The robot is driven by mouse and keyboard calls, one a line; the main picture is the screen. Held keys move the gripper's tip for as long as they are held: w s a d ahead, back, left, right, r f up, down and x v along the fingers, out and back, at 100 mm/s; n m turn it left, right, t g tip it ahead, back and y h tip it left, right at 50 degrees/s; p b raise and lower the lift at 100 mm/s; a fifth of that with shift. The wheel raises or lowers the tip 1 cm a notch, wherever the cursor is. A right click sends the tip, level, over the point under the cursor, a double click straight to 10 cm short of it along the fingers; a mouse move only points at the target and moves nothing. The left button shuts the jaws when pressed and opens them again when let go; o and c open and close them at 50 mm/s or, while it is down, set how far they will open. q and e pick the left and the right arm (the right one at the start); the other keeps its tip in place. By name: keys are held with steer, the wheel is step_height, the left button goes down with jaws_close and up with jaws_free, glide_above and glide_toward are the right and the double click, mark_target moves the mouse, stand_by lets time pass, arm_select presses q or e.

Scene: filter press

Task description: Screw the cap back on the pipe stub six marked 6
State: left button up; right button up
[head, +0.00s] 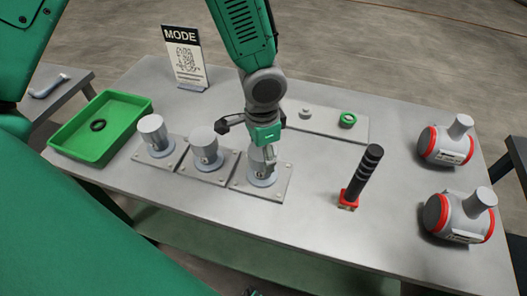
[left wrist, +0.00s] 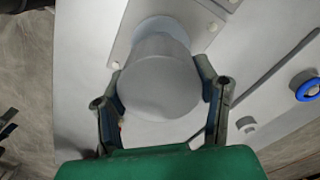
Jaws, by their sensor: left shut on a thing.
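My left gripper (head: 265,158) points down over the rightmost of three square plates (head: 273,188) on the table. In the left wrist view its two fingers (left wrist: 160,72) are closed on opposite sides of a grey round cap (left wrist: 158,88). The cap lies in line with a pale round stub base (left wrist: 163,25) on the plate, which also shows in the head view (head: 262,181). The gripper hides most of the cap and stub there. I cannot tell whether the cap is seated, and no number 6 is readable.
Two capped stubs (head: 153,132) (head: 204,144) stand close on the left, beside a green tray (head: 132,104) holding a dark ring. A black ridged post (head: 365,172) stands on the right. Two grey-red vessels (head: 447,140) (head: 462,211) lie farther right. A MODE sign (head: 184,55) stands behind.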

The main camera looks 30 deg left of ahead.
arm_select(q)
steer(key=m+p, duration=0.2)
steer(key=m, duration=0.1)
steer(key=shift+w+r, duration=0.35)
steer(key=shift+r, duration=0.05)
steer(key=shift+f+m+p, duration=0.1)
steer(key=shift+m+p, duration=0.35)
steer(key=shift+m, duration=0.15)
steer(key=m+p, duration=0.1)
steer(key=m, duration=0.1)
steer(key=shift+m+p, duration=0.3)
steer(key=shift+p, duration=0.05)
steer(key=shift+m+p, duration=0.55)
steer(key=shift+m, duration=0.35)
steer(key=shift+f+m, duration=0.1)
steer(key=shift+m, duration=0.3)
